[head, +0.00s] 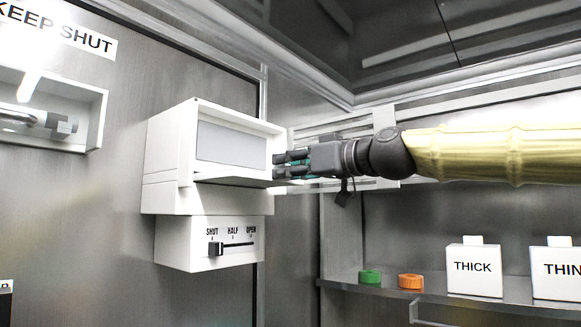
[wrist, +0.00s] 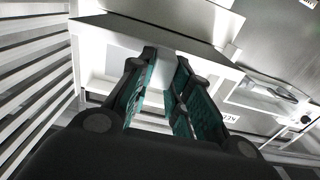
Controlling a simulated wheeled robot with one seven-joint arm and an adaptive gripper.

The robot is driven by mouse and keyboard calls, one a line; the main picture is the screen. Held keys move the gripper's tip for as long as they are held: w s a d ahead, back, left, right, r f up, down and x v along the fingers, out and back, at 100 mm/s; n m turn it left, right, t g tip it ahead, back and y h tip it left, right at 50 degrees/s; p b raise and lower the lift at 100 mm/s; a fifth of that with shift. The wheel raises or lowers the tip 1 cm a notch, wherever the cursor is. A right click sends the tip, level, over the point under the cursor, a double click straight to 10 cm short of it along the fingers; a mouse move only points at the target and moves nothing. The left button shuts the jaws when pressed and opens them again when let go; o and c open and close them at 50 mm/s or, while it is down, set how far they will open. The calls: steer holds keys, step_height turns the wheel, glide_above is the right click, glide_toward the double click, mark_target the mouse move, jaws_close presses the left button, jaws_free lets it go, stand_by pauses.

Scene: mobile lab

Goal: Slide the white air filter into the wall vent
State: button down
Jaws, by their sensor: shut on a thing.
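The wall vent (head: 166,158) is a white box on the metal wall, with a pale grey panel inside its front frame. My gripper (head: 277,166) comes in from the right, its fingertips at the lower right of the vent's front. It is shut on a white piece that I take to be the air filter; the fingers cover much of it. A thin white slab (head: 236,179) runs along the vent's lower front up to the fingertips. I cannot clearly tell filter from frame. In the wrist view my gripper (wrist: 165,57) has teal pads around a narrow gap, white surfaces behind.
Below the vent is a control box (head: 205,252) with a slider at SHUT. A pipe recess (head: 90,115) is at left.

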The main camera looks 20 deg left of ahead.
steer(key=shift+p+x, duration=2.05)
steer(key=shift+x, duration=4.6)
stand_by(0.4)
steer(key=c, duration=1.3)
jaws_free()
steer(key=shift+o, duration=0.2)
